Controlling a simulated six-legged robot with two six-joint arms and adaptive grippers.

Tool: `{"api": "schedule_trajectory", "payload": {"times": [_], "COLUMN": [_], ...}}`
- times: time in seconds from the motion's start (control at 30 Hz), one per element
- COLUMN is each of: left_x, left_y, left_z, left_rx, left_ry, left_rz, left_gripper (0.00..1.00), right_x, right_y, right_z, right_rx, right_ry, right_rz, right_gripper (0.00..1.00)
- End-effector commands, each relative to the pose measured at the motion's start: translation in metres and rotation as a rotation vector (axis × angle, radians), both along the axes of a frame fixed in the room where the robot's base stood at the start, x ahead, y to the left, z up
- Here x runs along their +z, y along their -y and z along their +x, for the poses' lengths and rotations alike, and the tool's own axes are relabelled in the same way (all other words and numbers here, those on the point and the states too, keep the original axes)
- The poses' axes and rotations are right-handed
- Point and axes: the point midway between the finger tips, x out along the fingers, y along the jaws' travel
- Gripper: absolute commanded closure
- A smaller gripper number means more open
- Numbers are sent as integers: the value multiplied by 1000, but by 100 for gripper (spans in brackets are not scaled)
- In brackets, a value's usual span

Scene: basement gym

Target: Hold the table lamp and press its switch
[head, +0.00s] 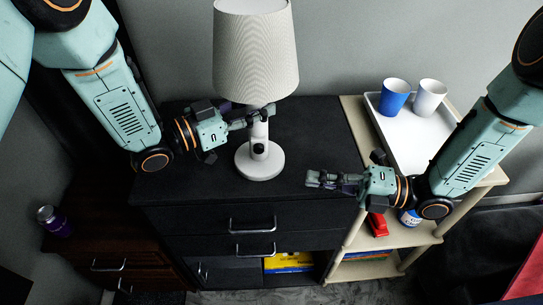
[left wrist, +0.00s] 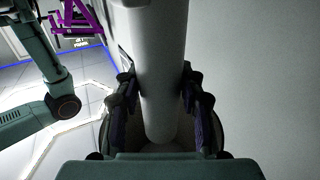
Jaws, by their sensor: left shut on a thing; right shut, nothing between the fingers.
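The white table lamp (head: 255,50) stands upright on the black dresser, with a ribbed shade and a round base (head: 260,165). A small dark spot, which looks like its switch (head: 259,149), is on the front of the stem. My left gripper (head: 262,113) is shut around the stem just under the shade. In the left wrist view the pale stem (left wrist: 160,75) runs between the two fingers of the left gripper (left wrist: 160,105). My right gripper (head: 312,179) is shut and empty, apart from the lamp, to the right of its base.
The black dresser top (head: 320,135) is otherwise clear. At right, a shelf unit carries a white tray (head: 408,148) with a blue cup (head: 394,97) and a white cup (head: 429,98). A red object (head: 377,224) lies on the shelf below. A purple can (head: 54,221) stands at far left.

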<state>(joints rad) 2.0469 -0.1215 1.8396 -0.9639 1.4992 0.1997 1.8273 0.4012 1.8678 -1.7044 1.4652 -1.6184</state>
Motion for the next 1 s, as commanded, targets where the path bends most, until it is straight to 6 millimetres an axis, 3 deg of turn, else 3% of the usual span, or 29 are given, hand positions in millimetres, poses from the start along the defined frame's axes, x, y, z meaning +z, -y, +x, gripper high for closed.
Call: {"api": "schedule_trajectory", "payload": {"times": [0.67,0.8,1.0], "left_x": [-1,-1,-1], "left_y": [0,0,0], "left_z": [0,0,0], "left_rx": [0,0,0], "left_ry": [0,0,0], "left_rz": [2,1,1], "left_gripper": [93,93,93], "right_x": [-1,0,0], "right_y": [-92,-92,-92], "right_z": [21,43,59], "right_rx": [7,0,1], "right_ry": [0,3,0], "right_rz": [-2,-1,0], "right_gripper": [100,100,100]}}
